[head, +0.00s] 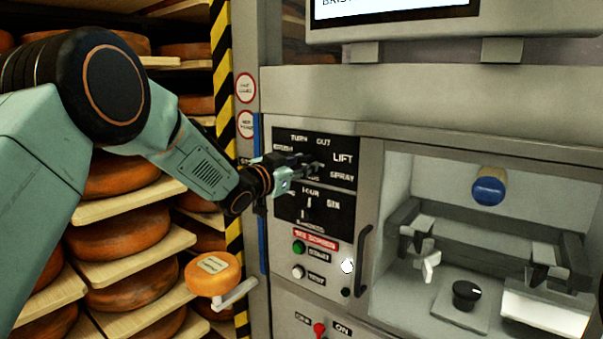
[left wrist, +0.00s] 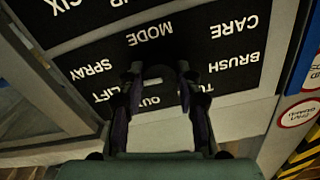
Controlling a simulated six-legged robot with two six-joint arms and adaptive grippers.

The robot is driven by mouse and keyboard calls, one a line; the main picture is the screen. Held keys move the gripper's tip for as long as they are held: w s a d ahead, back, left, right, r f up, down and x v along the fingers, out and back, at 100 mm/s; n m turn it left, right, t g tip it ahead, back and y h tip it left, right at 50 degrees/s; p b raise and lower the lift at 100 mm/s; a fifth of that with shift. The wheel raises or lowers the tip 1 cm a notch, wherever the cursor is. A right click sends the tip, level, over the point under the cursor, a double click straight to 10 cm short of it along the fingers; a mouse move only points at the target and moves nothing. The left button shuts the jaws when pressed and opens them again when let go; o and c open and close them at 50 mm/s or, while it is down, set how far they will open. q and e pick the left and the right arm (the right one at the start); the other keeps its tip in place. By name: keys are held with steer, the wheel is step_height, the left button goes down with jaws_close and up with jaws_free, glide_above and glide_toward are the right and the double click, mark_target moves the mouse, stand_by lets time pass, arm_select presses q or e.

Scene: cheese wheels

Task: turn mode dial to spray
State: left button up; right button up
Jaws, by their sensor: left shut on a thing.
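The mode dial (left wrist: 158,73) is a dark round knob on the upper black label panel (head: 343,180). My left gripper (head: 306,167) reaches it from the left and is shut on it. In the left wrist view the gripper's fingers (left wrist: 158,76) stand on either side of the dial, and the labels appear upside down. The panel reads TURN, OUT, LIFT, SPRAY, BRUSH, CARE and MODE. The SPRAY label (head: 342,176) is at the panel's lower right in the head view. The dial's pointer direction cannot be told. My right gripper is not in view.
Below is a second dial panel (head: 314,212), then a green START button (head: 299,247) and a white button (head: 298,271). A vertical handle (head: 364,262) and an open bay with a black knob (head: 466,294) lie right.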

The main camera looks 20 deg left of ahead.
arm_select(q)
steer(key=shift+m+b, duration=1.15)
steer(key=shift+m, duration=0.55)
steer(key=shift+r, duration=0.1)
steer(key=o, duration=1.1)
steer(key=shift+w, duration=0.1)
steer(key=shift+o, duration=0.2)
steer(key=v, duration=1.2)
